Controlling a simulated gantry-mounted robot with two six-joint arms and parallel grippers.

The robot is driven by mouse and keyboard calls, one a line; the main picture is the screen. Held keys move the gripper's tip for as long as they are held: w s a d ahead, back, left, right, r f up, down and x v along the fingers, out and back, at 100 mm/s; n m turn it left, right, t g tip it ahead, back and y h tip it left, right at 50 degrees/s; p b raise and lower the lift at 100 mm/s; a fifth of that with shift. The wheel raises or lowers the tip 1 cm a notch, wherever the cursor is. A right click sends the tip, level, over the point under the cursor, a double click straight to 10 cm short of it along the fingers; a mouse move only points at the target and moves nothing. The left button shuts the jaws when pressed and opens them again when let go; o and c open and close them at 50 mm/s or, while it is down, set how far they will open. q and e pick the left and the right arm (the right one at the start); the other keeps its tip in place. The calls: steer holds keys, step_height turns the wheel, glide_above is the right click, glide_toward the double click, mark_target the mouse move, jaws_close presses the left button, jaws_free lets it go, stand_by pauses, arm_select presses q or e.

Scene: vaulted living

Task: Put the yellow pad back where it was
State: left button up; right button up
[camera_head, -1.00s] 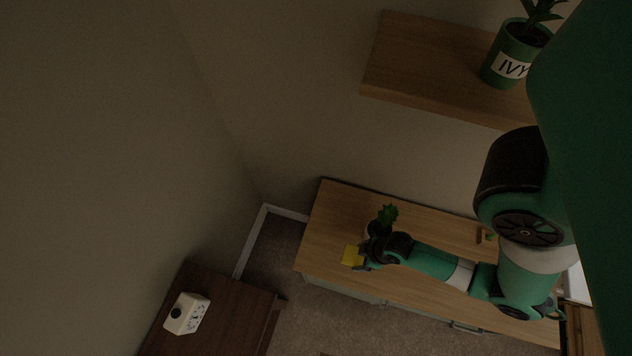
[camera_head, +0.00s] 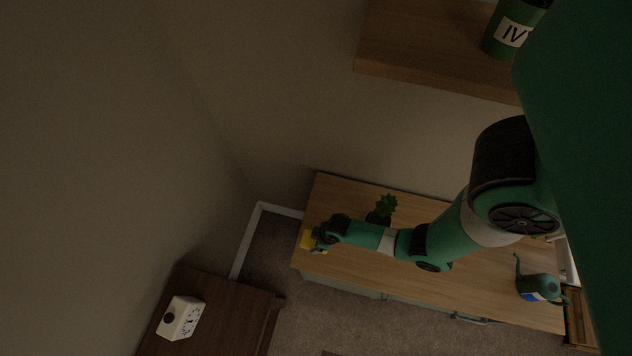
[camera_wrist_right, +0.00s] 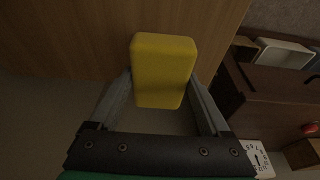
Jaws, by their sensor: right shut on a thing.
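The yellow pad (camera_head: 306,239) is at the left end of the wooden cabinet top (camera_head: 345,205) in the head view. My right gripper (camera_head: 314,241) is shut on it. In the right wrist view the yellow pad (camera_wrist_right: 163,70) sits between the two grey fingers, with the wooden top behind its upper part. Whether the pad touches the wood or hangs above it I cannot tell. My left gripper does not show in either view.
A potted cactus (camera_head: 385,207) stands on the cabinet top behind my right forearm. A green watering can (camera_head: 538,287) stands at its right end. A wooden shelf (camera_head: 430,60) with an IVY pot (camera_head: 510,33) hangs above. A dark table (camera_head: 222,318) with a white device (camera_head: 181,317) is lower left.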

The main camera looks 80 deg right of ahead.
steer(key=shift+s+b+x, duration=0.1)
steer(key=shift+b+x, duration=0.25)
steer(key=shift+x, duration=0.45)
steer(key=shift+s+b+x, duration=0.15)
steer(key=shift+b+x, duration=0.15)
steer(key=shift+x, duration=0.55)
steer(key=shift+f, duration=0.15)
steer(key=o, duration=1.1)
steer(key=shift+o, duration=0.2)
steer(key=p+v, duration=0.8)
steer(key=v, duration=0.4)
